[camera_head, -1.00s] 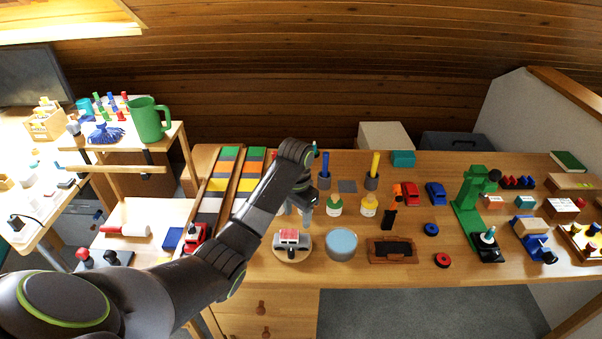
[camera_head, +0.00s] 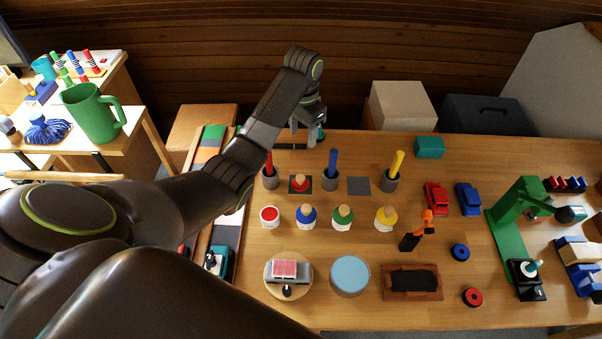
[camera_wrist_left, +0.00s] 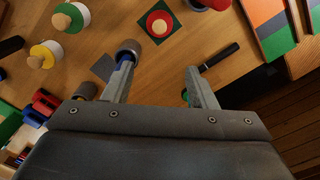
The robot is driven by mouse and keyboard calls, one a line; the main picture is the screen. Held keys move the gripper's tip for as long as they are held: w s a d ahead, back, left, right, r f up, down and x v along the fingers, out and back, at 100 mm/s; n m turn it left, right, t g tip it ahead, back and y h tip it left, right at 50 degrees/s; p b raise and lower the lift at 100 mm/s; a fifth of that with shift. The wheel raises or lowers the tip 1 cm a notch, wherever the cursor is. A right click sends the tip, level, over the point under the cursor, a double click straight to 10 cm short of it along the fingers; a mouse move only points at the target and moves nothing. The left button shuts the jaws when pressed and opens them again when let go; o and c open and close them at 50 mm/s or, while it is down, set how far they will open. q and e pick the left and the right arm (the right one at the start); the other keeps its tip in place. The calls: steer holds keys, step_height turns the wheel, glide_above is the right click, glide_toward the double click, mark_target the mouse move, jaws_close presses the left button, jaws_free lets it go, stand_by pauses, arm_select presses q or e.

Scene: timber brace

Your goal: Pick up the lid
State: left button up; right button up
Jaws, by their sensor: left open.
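A red lid with a round wooden knob (camera_head: 300,184) lies on a small green square at the back left of the table. The red lid also shows at the top of the left wrist view (camera_wrist_left: 159,23). An open jar with red inside (camera_head: 270,217) stands in front of it. My left gripper (camera_head: 306,133) is open and empty, behind the lid near the table's back edge. In the left wrist view its spread fingers (camera_wrist_left: 160,65) are apart from the lid. My right gripper is not in view.
Grey cups holding a red, a blue (camera_head: 331,168) and a yellow stick (camera_head: 394,175) stand near the lid. Lidded blue, green and yellow jars (camera_head: 386,219) stand in front. A black-handled tool (camera_wrist_left: 219,57) lies near my left gripper. A grey square (camera_head: 359,186) lies bare.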

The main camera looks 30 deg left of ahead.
arm_select(q)
step_height(320, 180, down, 2)
steer(key=b, duration=0.5)
glide_above(300, 177)
steer(key=f, duration=0.8)
steer(key=shift+w+d+f, duration=0.2)
steer(key=shift+w+f, duration=0.15)
steer(key=shift+f, duration=0.55)
steer(key=f, duration=0.3)
steer(key=f+p, duration=0.1)
steer(key=f, duration=0.1)
steer(key=shift+s+a, duration=0.15)
steer(key=shift+s, duration=0.15)
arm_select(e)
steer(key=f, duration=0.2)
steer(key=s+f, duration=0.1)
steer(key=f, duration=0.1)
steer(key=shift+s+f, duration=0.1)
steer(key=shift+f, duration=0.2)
arm_select(q)
steer(key=shift+c, duration=0.4)
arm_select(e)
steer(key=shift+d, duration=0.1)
arm_select(q)
steer(key=shift+c, duration=1.2)
steer(key=c, duration=0.7)
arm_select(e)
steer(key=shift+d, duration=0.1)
